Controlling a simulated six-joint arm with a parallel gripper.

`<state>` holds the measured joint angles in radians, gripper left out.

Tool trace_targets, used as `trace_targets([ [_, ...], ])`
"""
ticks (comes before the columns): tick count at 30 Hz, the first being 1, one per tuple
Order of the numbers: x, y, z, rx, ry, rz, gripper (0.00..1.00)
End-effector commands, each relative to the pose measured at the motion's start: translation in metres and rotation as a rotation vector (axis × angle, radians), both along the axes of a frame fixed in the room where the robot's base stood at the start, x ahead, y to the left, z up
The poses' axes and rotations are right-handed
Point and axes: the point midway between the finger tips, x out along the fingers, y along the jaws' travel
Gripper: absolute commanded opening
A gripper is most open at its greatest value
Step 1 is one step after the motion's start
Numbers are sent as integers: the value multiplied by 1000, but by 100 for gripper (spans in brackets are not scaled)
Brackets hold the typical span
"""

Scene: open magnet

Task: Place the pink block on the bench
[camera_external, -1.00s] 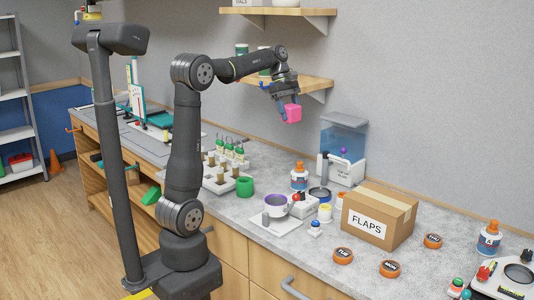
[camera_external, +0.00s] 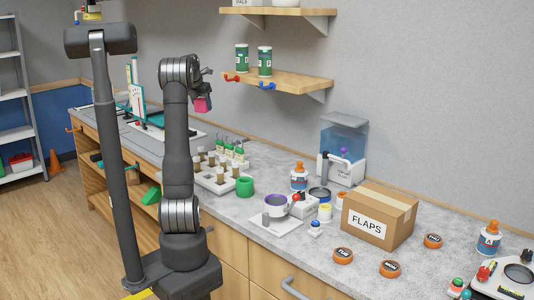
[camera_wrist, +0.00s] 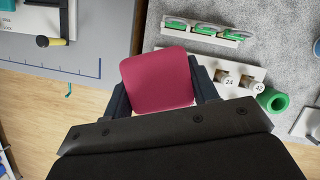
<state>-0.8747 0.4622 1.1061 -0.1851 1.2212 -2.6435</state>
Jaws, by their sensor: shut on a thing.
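The pink block (camera_external: 203,104) is held in the air by my gripper (camera_external: 205,92), well above the bench (camera_external: 290,220). In the wrist view the pink block (camera_wrist: 158,80) sits between the two dark fingers of my gripper (camera_wrist: 160,92), which are shut on its sides. The bench top is grey and speckled and runs along the wall. In the wrist view the speckled bench (camera_wrist: 180,45) lies below and to the right of the block.
A white rack of vials (camera_external: 218,178), a green ring (camera_external: 244,187), a scale with a bowl (camera_external: 276,206) and a cardboard box (camera_external: 379,215) stand on the bench. A wall shelf (camera_external: 280,82) holds two green cans. A grey mat (camera_wrist: 85,45) lies left of the block.

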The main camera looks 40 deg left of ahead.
Motion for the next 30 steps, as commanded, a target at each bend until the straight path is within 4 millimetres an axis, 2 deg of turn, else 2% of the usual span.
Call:
trace_targets([
  [1, -5, 26, -18, -4, 5, 63, 33],
  [3, -10, 54, -39, -5, 4, 139, 33],
  [6, -15, 87, -69, -4, 5, 225, 33],
  [9, -18, 112, -97, -3, 4, 287, 33],
  [13, -22, 133, -123, -1, 3, 342, 33],
  [20, -29, 154, -146, -1, 0, 378, 33],
  [30, -68, 217, -191, -2, 1, 379, 33],
])
